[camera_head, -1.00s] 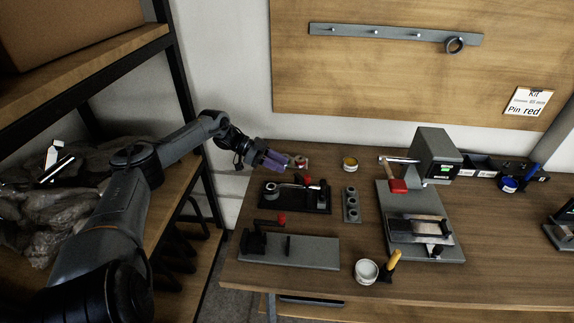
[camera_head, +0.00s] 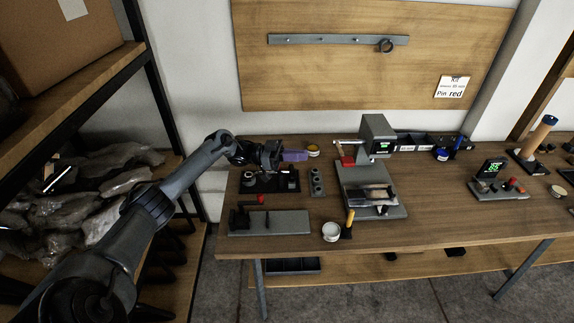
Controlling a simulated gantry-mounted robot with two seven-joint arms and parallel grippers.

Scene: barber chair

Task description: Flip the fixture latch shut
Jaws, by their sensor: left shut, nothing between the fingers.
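My left gripper (camera_head: 293,155) has purple fingers and is shut and empty. It points right, above the back of a black fixture (camera_head: 262,185) near the table's back left. The gripper and wrist cover part of this fixture's back. In front of it lies a grey plate fixture (camera_head: 280,222) with a black upright at its left end and a lever with a red tip (camera_head: 261,199). Which of the two carries the latch, and how the latch stands, I cannot tell. My right gripper is out of view.
A grey block with round cups (camera_head: 316,183) stands right of the black fixture. Behind it is a yellow-rimmed tin (camera_head: 313,150). A grey press-like station (camera_head: 378,136) stands further right. A white tin (camera_head: 331,231) and a yellow-handled tool (camera_head: 350,220) stand near the front edge.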

